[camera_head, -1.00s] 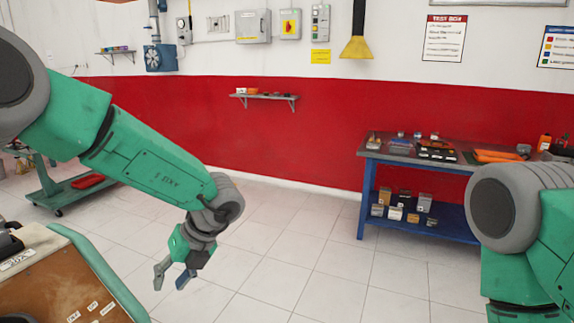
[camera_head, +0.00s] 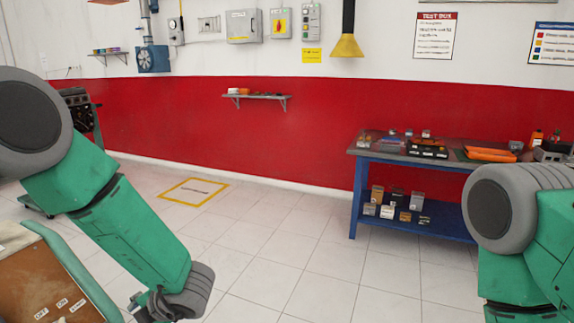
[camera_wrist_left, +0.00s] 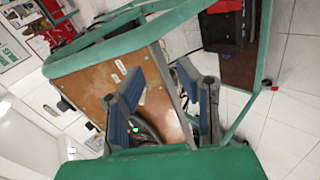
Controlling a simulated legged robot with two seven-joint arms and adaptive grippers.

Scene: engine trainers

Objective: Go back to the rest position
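My left arm comes in from the left in the head view, its forearm sloping down to a grey wrist joint near the bottom edge. My left gripper shows in the left wrist view (camera_wrist_left: 165,100), with its two blue-padded fingers spread apart and nothing between them. Behind the fingers is the brown panel of a green-framed engine trainer (camera_wrist_left: 85,88). I cannot tell whether the fingers touch it. In the head view only a corner of this trainer (camera_head: 30,285) shows at lower left. Of my right arm only upper links show at the right edge; its gripper is out of view.
A blue workbench (camera_head: 355,200) with tools and boxes stands at right. A small shelf (camera_head: 270,97) hangs on the red wall. A yellow-outlined floor marking (camera_head: 193,191) lies left of centre. The tiled floor in the middle is clear.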

